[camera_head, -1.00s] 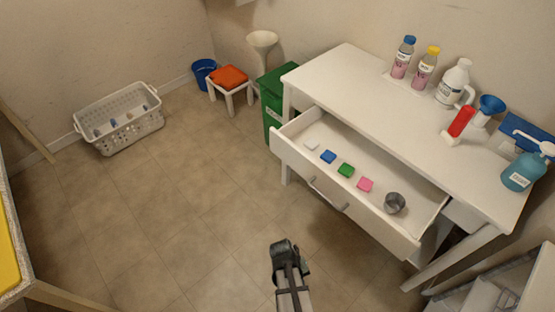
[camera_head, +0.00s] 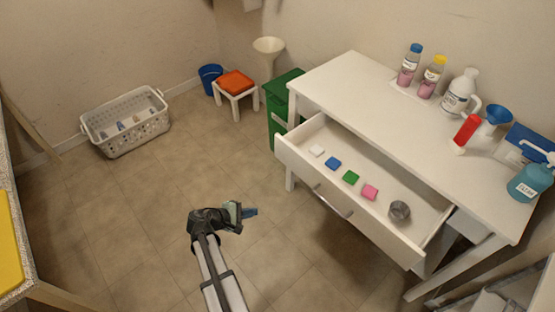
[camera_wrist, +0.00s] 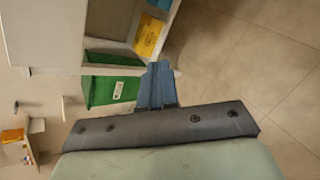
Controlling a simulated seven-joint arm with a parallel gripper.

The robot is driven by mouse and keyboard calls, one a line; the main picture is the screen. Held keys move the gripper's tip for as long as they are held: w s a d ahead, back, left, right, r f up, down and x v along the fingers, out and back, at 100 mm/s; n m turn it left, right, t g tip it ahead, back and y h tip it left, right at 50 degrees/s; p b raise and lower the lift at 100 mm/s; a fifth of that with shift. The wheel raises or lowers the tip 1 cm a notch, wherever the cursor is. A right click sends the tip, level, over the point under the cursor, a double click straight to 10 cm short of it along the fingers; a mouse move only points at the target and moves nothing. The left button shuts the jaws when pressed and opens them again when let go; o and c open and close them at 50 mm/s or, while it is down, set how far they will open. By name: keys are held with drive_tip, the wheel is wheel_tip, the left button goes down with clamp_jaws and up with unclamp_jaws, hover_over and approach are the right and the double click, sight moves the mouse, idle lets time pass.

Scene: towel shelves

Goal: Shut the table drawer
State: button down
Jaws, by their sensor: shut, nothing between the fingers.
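The white table (camera_head: 345,92) stands at the right in the head view. Its drawer (camera_head: 352,212) is pulled out toward the open floor, with a grey bar handle (camera_head: 333,202) on its front. In the drawer lie a white, a blue, a green and a pink block, and a small metal cup (camera_head: 400,211). My gripper (camera_head: 250,212) is shut and empty, left of the drawer front and apart from it. In the wrist view the closed blue fingertips (camera_wrist: 158,85) point toward a green bin (camera_wrist: 105,88).
Bottles (camera_head: 433,76), a red item and a blue funnel stand on the tabletop. The green bin (camera_head: 282,105), an orange-topped stool (camera_head: 236,82), a blue bucket (camera_head: 210,75) and a white basket (camera_head: 126,122) are farther back. The floor between basket and drawer is clear.

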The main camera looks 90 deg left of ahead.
drive_tip(key=a+r+n+t+y, duration=0.2)
drive_tip(key=a+r+n+y, duration=0.1)
drive_tip(key=a+r+n, duration=0.25)
drive_tip(key=n+t+y, duration=0.1)
drive_tip(key=n+y, duration=0.2)
drive_tip(key=n, duration=0.4)
approach(284, 155)
drive_tip(key=x, duration=0.6)
drive_tip(key=shift+w+a, duration=0.25)
drive_tip(key=shift+a, duration=0.05)
